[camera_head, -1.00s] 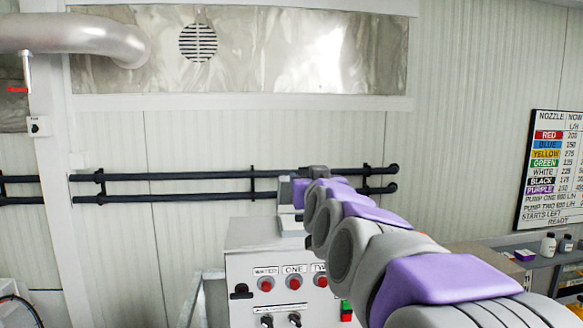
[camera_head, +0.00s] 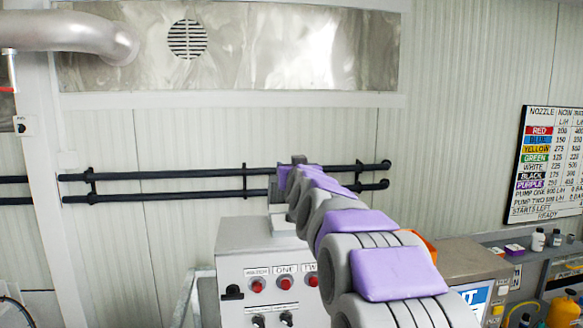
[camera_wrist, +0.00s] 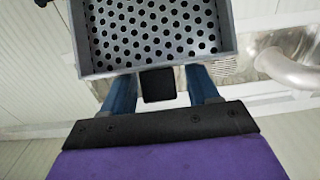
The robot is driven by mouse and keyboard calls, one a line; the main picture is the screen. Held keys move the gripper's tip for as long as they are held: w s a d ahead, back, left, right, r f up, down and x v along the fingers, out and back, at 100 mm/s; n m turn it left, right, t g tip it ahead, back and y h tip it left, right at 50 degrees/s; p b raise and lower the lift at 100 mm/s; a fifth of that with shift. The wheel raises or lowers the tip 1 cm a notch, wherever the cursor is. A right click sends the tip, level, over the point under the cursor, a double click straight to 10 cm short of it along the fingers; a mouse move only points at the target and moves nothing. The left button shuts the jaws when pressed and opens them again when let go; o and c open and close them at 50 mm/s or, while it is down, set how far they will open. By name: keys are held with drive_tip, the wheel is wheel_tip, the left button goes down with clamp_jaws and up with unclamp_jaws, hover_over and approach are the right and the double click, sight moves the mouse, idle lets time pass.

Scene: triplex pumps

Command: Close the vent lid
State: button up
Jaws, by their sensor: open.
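A grey metal box-like frame with a perforated plate (camera_wrist: 155,30) fills the top of the wrist view; I cannot tell whether it is the vent lid or the vent body. My gripper (camera_wrist: 160,80) has its two blue fingers spread apart just below the frame's near edge. A small black block (camera_wrist: 158,86) sits between the fingers at that edge; I cannot tell whether it touches them. In the head view my arm reaches forward, and its far end hides the fingers. No perforated frame can be made out there.
A control cabinet (camera_head: 262,240) with red knobs stands below and left of my arm. Dark rails (camera_head: 150,174) run along the back wall. A round slatted grille (camera_head: 187,39) and a large pipe (camera_head: 70,32) are higher up. Bottles (camera_head: 538,240) stand on the right shelf.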

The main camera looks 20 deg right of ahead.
drive_tip(key=shift+w+d, duration=0.35)
drive_tip(key=shift+d, duration=0.15)
drive_tip(key=shift+a, duration=0.6)
drive_tip(key=shift+c, duration=1.1)
drive_tip(key=shift+d, duration=0.3)
drive_tip(key=c, duration=0.6)
drive_tip(key=shift+a, duration=0.1)
clamp_jaws()
